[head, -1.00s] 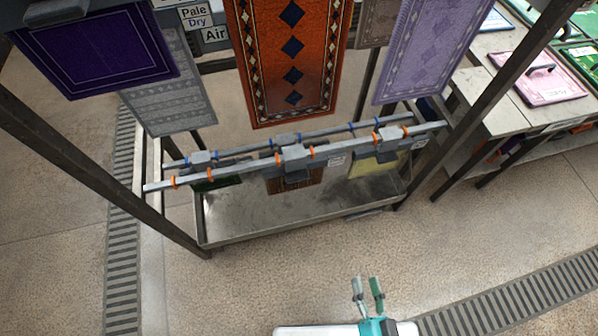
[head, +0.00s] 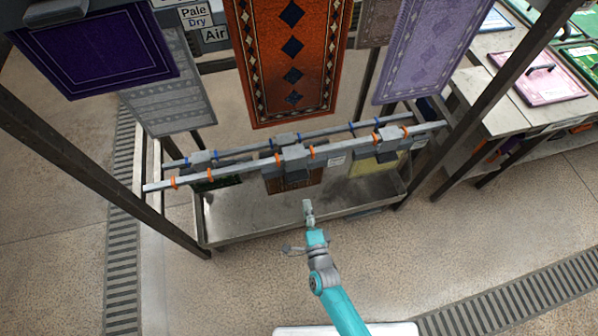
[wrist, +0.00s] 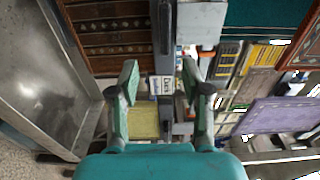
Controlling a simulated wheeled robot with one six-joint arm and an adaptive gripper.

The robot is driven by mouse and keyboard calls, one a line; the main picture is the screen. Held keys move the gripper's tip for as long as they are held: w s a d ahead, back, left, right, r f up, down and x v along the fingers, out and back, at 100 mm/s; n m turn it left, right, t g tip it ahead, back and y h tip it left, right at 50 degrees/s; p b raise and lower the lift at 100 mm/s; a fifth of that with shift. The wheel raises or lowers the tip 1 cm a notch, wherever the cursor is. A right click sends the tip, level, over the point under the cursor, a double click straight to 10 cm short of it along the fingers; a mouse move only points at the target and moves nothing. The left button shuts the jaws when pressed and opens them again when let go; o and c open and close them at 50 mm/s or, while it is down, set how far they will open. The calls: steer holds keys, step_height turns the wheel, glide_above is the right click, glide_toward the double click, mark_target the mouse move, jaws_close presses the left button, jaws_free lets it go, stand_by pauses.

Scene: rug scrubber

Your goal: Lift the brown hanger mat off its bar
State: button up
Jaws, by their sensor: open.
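The brown hanger mat (head: 294,184) hangs below the middle grey clamp block (head: 294,160) on the front bar (head: 238,168), over a metal trough. In the wrist view the brown mat (wrist: 108,28) shows at upper left, with dark patterned bands, beside the bar (wrist: 164,40). My gripper (head: 308,207) is in front of the rack, just below and right of the mat in the head view. In the wrist view my gripper (wrist: 160,82) is open, with nothing seen held between its fingers. The mat's far side is hidden.
A yellow mat (head: 375,166) hangs to the right and a dark green one (head: 222,182) to the left. The metal trough (head: 240,222) lies below. A large orange mat (head: 288,60) hangs above, between rack posts. Open floor lies in front.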

mark_target(300, 179)
steer(key=shift+w+a+r, duration=0.1)
steer(key=shift+w+a, duration=0.25)
steer(key=shift+w, duration=1.4)
steer(key=shift+w+a+r, duration=0.1)
steer(key=shift+w+a, duration=0.2)
steer(key=shift+w, duration=1.45)
steer(key=shift+w+a+r, duration=0.1)
steer(key=shift+w+a, duration=0.25)
steer(key=shift+w, duration=1.4)
jaws_close()
steer(key=shift+r, duration=0.1)
